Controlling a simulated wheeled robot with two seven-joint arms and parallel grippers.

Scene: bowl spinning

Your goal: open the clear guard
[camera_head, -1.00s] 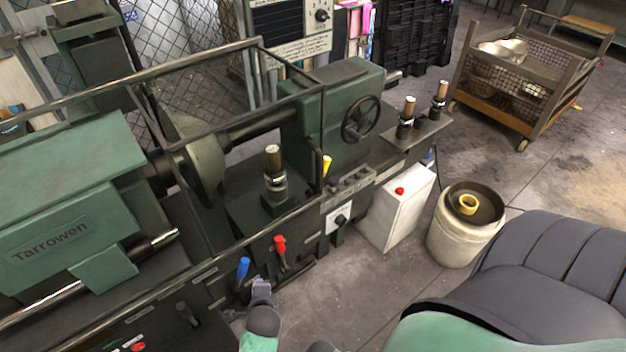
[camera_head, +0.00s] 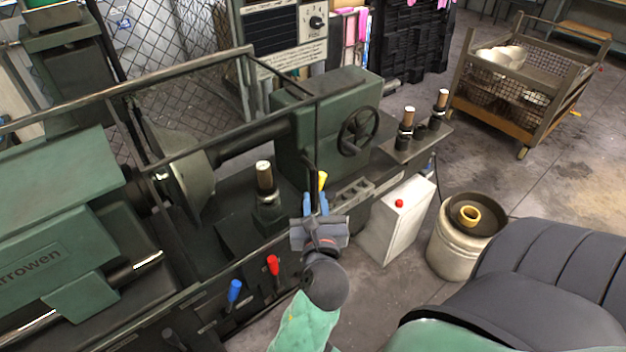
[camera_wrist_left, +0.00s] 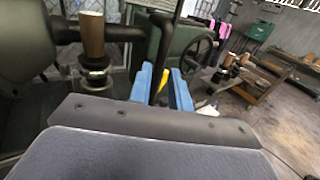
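The clear guard (camera_head: 245,128) is a see-through cover in a dark metal frame over the lathe's chuck side. It looks closed, standing in front of the faceplate and spindle. A dark upright bar, seemingly its handle (camera_head: 309,176), is at its front right corner. My left gripper (camera_head: 316,203) is at this bar, with its blue fingers pointing up and away. In the left wrist view the fingers (camera_wrist_left: 161,88) are apart, and the bar (camera_wrist_left: 160,62) stands between or just beyond them. I cannot tell whether they touch it. My right gripper is not in view.
A yellow-handled lever (camera_head: 322,180) is just beyond the fingers. Red (camera_head: 273,265) and blue (camera_head: 234,291) levers stick out of the lathe front. A white box with a red button (camera_head: 399,203) and a drum (camera_head: 455,245) stand to the right. A wire cart (camera_head: 520,85) is farther back.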

